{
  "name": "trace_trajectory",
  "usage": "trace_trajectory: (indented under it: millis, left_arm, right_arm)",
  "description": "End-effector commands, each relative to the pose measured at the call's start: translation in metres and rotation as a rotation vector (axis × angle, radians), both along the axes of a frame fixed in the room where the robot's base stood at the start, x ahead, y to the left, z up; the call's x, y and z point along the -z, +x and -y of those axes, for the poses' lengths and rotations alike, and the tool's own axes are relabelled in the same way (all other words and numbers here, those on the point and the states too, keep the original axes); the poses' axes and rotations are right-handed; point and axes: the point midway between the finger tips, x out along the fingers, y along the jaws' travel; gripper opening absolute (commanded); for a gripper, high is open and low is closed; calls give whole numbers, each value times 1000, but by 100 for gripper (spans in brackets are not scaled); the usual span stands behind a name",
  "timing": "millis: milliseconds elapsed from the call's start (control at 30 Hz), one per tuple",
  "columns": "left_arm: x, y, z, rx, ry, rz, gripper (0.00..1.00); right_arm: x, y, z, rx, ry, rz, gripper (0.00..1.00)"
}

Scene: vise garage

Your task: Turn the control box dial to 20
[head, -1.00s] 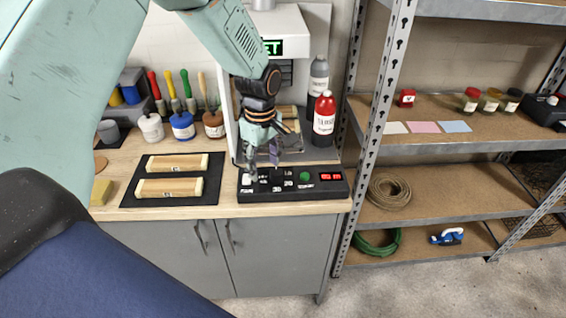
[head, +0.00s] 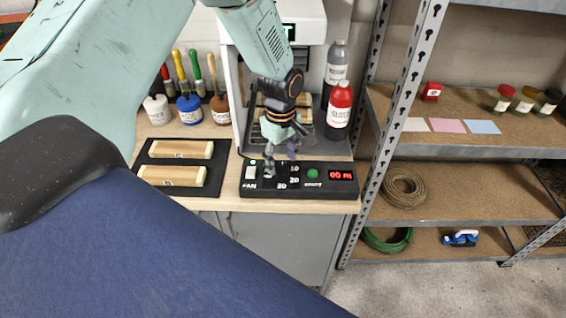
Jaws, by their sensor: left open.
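The black control box (head: 328,191) lies on the front right of the wooden workbench. It has a white switch at its left, a green button (head: 313,173) and a red lit display (head: 341,175). White numbers, apparently 10, 20 and 30, stand around the dial area. My left gripper (head: 281,162) points down over this area with its fingers apart. The dial is mostly hidden behind the fingers, so I cannot tell its setting or whether the fingers touch it. My right gripper is out of view.
A white machine (head: 313,31) stands behind the box, with a red bottle (head: 339,108) and a grey bottle (head: 334,66) beside it. A black mat (head: 212,188) with two wooden pieces lies left of the box. Metal shelving (head: 463,149) stands at the right.

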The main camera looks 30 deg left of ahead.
Motion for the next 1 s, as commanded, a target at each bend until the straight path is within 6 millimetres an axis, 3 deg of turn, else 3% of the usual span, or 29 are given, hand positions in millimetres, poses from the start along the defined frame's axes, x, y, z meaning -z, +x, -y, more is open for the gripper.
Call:
trace_trajectory:
  millis: [200,533,1000]
  left_arm:
    - [23,2,1,2,1,0,58]
    - [27,5,1,1,1,1,58]
    - [26,5,1,1,1,1,19]
  right_arm:
    - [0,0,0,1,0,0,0]
    - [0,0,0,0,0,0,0]
    - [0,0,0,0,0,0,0]
